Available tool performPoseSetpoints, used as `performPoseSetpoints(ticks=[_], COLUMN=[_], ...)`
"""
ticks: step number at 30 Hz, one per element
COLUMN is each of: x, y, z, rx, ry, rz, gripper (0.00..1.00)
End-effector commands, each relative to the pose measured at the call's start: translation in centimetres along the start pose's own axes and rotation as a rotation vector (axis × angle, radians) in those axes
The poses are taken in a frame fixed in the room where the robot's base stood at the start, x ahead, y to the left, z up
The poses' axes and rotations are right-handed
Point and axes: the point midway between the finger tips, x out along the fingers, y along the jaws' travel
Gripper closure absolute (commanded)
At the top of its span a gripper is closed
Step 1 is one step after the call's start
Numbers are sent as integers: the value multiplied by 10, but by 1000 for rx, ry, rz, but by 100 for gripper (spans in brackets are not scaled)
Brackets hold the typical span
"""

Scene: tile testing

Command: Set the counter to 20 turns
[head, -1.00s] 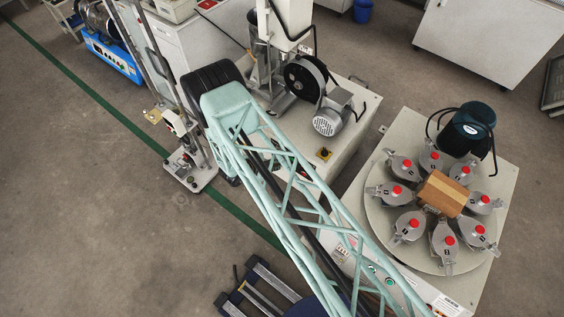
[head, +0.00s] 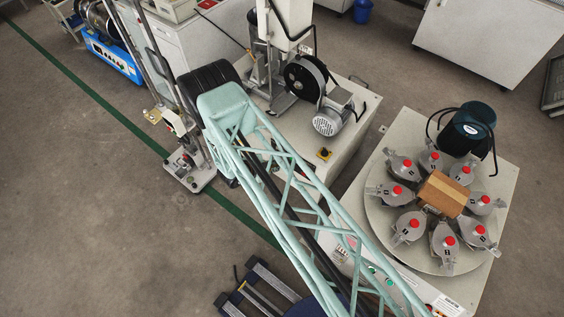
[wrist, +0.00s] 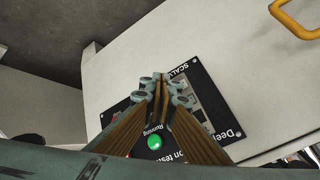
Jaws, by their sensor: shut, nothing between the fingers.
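My gripper (wrist: 162,84) is in the wrist view, its brown-striped fingers together and nothing between them. Its tips lie in front of a black control panel (wrist: 228,130) that carries white lettering, partly readable as "Deep" and "SCALA". A small grey block (wrist: 192,92) that may be the counter shows on the panel just right of the fingertips, partly covered by them. Its digits cannot be read. A green round light or button (wrist: 154,142) with the word "Running" shows between the fingers. I cannot tell whether the fingertips touch the panel. In the head view my gripper is hidden.
A yellow handle (wrist: 296,18) sticks out at the wrist view's top right. In the head view, a turntable (head: 385,225) with several red-knobbed grey units stands at the right. A machine with a motor (head: 331,117) stands behind my arm. Open floor lies at the left.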

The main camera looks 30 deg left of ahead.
Motion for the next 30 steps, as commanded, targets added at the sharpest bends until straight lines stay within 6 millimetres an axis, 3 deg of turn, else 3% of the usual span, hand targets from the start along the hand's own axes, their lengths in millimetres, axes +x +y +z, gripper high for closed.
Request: performPoseSetpoints(ticks=[20,30], x=[-5,-18], y=[4,13], z=[4,13], rx=[-1,0], ry=[0,0], rz=[0,0], gripper=[100,100])
